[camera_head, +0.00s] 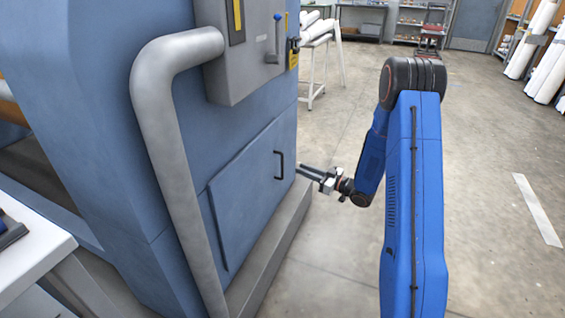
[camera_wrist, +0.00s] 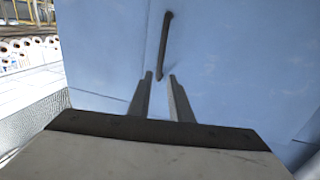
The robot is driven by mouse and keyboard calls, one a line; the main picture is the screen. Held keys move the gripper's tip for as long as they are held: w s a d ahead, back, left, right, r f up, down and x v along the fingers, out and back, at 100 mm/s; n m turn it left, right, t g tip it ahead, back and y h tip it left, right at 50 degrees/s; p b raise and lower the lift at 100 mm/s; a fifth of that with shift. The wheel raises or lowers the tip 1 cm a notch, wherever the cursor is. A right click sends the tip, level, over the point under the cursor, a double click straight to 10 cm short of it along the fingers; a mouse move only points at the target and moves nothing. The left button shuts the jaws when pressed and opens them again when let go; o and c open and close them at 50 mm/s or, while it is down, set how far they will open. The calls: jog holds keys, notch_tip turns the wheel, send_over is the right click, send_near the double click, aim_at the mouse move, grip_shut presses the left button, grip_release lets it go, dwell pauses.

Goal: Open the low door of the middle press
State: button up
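The low door (camera_head: 243,195) is a flat blue panel set low in the side of the blue press (camera_head: 120,130). It looks shut, flush with the press body. Its dark upright bar handle (camera_head: 279,165) is near the panel's right edge. In the wrist view the handle (camera_wrist: 165,46) stands just beyond my fingertips, slightly above the gap between them. My gripper (camera_head: 301,170) is to the right of the handle in the head view and points at the door. In the wrist view its two fingers (camera_wrist: 162,76) are apart with nothing between them.
A thick grey pipe (camera_head: 165,130) runs down the press left of the door. A grey control box (camera_head: 245,50) with a lever sits above the door. A grey plinth (camera_head: 275,245) juts out below it. The concrete floor on the right is clear.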

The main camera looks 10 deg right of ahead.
jog(key=x, duration=1.1)
jog(key=shift+w+a, duration=0.1)
grip_shut()
